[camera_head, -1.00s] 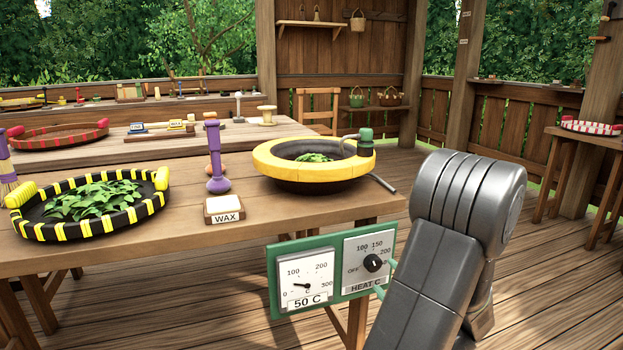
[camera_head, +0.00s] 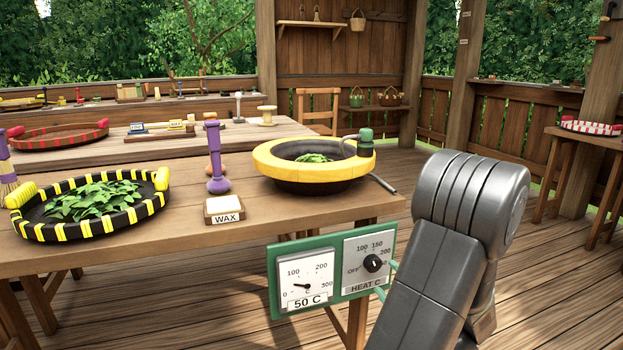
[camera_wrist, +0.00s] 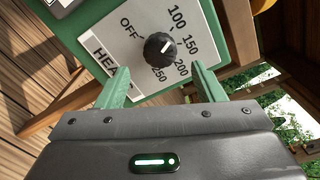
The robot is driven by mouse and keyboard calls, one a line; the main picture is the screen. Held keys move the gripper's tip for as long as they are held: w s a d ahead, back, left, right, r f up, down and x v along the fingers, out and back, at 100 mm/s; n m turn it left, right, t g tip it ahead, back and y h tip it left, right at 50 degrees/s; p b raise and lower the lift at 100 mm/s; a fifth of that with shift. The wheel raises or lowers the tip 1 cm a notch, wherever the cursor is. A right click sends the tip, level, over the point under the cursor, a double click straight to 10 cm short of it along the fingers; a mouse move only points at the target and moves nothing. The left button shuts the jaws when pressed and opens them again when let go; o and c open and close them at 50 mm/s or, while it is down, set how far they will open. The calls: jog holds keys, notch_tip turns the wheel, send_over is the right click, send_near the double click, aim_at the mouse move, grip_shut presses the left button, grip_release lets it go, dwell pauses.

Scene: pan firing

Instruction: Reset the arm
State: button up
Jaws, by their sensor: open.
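The heat panel (camera_head: 356,285) is a white plate in a green frame at the table's front edge. Its black knob (camera_head: 373,263) sits among the marks OFF, 100, 150 and 200. In the wrist view the knob (camera_wrist: 160,46) lies just beyond and between the tips of my gripper (camera_wrist: 163,82). The two green fingers are apart, with nothing held between them. In the head view my grey arm (camera_head: 440,260) stands at the right and hides most of the gripper; only bits of green finger show beside the panel.
A dial (camera_head: 304,286) with a 50 C label is left of the knob. On the table stand a yellow-rimmed pan (camera_head: 270,165) with leaves, a WAX block (camera_head: 224,211), a purple tool (camera_head: 216,160) and a black-and-yellow tray (camera_head: 60,234) of leaves. Floor at right is open.

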aim_at(375, 266)
jog(key=b+x, duration=0.1)
jog(key=x, duration=0.5)
jog(key=shift+w, duration=0.15)
jog(key=n, duration=0.4)
jog(key=shift+r+n+b, duration=0.1)
jog(key=shift+n+b, duration=0.2)
jog(key=n+p, duration=0.1)
jog(key=n, duration=0.4)
jog(key=shift+r, duration=0.1)
jog(key=n+p, duration=0.4)
jog(key=n, duration=0.2)
jog(key=shift+r, duration=0.15)
jog(key=shift+n+p, duration=1.1)
jog(key=shift+n, duration=0.1)
jog(key=shift+a+n+p, duration=0.1)
jog(key=shift+n+p, duration=0.3)
jog(key=shift+n, duration=0.1)
jog(key=shift+s, duration=0.2)
